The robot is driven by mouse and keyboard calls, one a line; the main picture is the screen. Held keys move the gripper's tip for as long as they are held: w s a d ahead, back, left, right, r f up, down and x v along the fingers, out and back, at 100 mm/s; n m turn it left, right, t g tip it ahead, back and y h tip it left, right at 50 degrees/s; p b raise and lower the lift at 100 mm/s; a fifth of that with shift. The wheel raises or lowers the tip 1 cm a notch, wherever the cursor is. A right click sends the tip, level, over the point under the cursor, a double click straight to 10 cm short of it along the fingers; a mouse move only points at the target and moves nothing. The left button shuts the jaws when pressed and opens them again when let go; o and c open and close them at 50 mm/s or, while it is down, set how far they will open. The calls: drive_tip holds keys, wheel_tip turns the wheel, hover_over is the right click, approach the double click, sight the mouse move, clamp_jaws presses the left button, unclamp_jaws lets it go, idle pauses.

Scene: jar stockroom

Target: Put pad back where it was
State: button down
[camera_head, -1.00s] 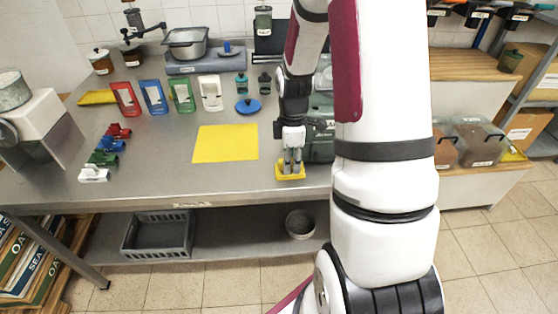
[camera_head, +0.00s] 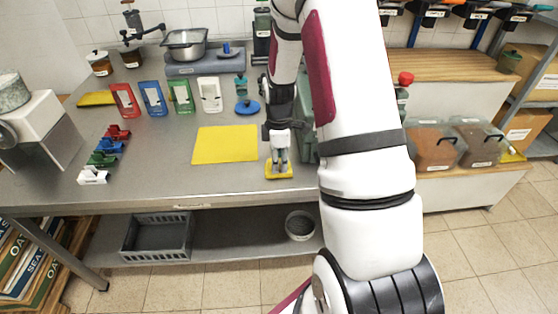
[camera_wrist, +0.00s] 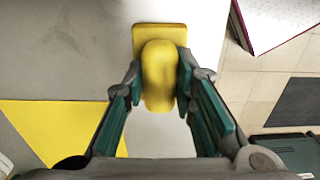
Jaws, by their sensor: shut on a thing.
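The pad (camera_head: 279,172) is a flat yellow piece with a rounded yellow grip on top. It is near the front edge of the steel table, right of the yellow mat. My gripper (camera_head: 279,158) points down and is shut on the pad's grip. In the wrist view the pad (camera_wrist: 160,75) shows between the two fingers of my gripper (camera_wrist: 157,95), its base plate reaching beyond them. I cannot tell whether the pad's underside touches the table.
The yellow mat (camera_head: 225,144) lies flat on the steel table (camera_head: 150,185). Another yellow piece (camera_head: 97,98) lies back left.

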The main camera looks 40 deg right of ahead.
drive_tip(key=c, duration=1.3)
unclamp_jaws()
drive_tip(key=shift+f, duration=0.15)
drive_tip(key=shift+c, duration=0.2)
wheel_tip(320, 180, up, 12)
drive_tip(key=s+a+r+m+t, duration=0.1)
drive_tip(key=s+a+r+m, duration=0.15)
drive_tip(key=a+r, duration=0.35)
drive_tip(key=s+a+r+m+t, duration=0.1)
drive_tip(key=s+a+r+m, duration=0.1)
drive_tip(key=s+a+r, duration=0.4)
drive_tip(key=s+a+r+m+t, duration=0.1)
drive_tip(key=s+a+r+m, duration=0.1)
drive_tip(key=s, duration=0.5)
drive_tip(key=s+a+r+m+t, duration=0.1)
drive_tip(key=s+a+r+m, duration=0.2)
drive_tip(key=s+a, duration=0.3)
drive_tip(key=shift+s+r+m, duration=0.2)
drive_tip(key=shift+s+m, duration=0.2)
drive_tip(key=shift+m, duration=0.45)
